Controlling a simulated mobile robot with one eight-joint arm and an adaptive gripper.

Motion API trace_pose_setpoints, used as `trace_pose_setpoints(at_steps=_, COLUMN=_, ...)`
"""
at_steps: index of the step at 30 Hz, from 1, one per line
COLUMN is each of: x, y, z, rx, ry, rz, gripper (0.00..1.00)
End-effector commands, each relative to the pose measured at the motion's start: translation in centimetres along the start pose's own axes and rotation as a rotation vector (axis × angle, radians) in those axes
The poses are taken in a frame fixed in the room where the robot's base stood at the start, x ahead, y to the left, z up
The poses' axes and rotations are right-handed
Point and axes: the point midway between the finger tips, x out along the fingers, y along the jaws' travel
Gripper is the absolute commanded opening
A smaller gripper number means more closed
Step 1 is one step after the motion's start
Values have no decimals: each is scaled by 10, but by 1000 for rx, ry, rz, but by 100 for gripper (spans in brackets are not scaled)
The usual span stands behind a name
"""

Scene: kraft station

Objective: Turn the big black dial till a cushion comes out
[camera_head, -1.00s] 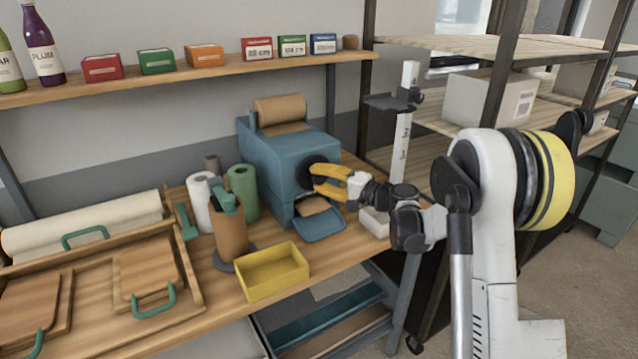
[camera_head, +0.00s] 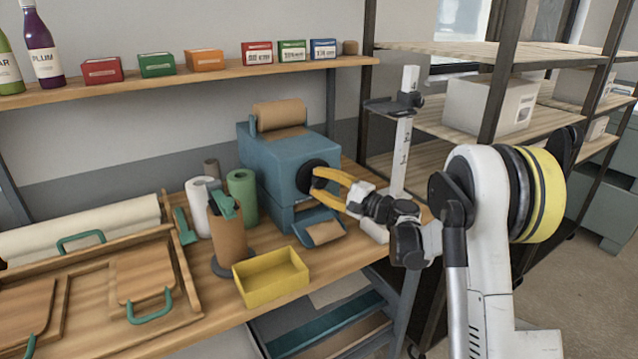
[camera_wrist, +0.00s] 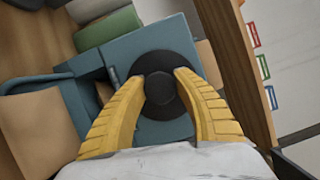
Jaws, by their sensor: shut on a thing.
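The big black dial (camera_head: 303,177) is on the front of the blue machine (camera_head: 277,160). My yellow-fingered gripper (camera_head: 314,182) is shut on the dial's hub. In the wrist view the fingertips (camera_wrist: 159,80) sit on either side of the dial's round hub (camera_wrist: 160,90), with the wider black disc (camera_wrist: 165,62) behind. A brown paper cushion (camera_head: 324,232) lies on the blue tray (camera_head: 303,235) below the dial. It also shows at the left of the wrist view (camera_wrist: 35,130). Whether it is fully free of the machine's mouth is hard to tell.
A brown paper roll (camera_head: 279,112) sits atop the machine. A yellow bin (camera_head: 270,277), a green roll (camera_head: 242,195) and a brown cylinder with a green top (camera_head: 229,238) stand to the left. A white post (camera_head: 401,150) stands behind my wrist.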

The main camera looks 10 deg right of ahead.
Motion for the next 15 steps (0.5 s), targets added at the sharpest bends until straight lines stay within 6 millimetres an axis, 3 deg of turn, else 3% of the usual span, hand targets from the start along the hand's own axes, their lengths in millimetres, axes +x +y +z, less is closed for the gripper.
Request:
trace_pose_setpoints(at_steps=4, x=0, y=0, z=0, rx=0, ry=-1, rz=0, gripper=5)
trace_pose_setpoints(at_steps=5, x=0, y=0, z=0, rx=0, ry=-1, rz=0, gripper=38)
trace_pose_setpoints(at_steps=7, x=0, y=0, z=0, rx=-1, ry=-1, rz=0, gripper=58)
trace_pose_setpoints(at_steps=15, x=0, y=0, z=0, rx=-1, ry=0, rz=0, gripper=58)
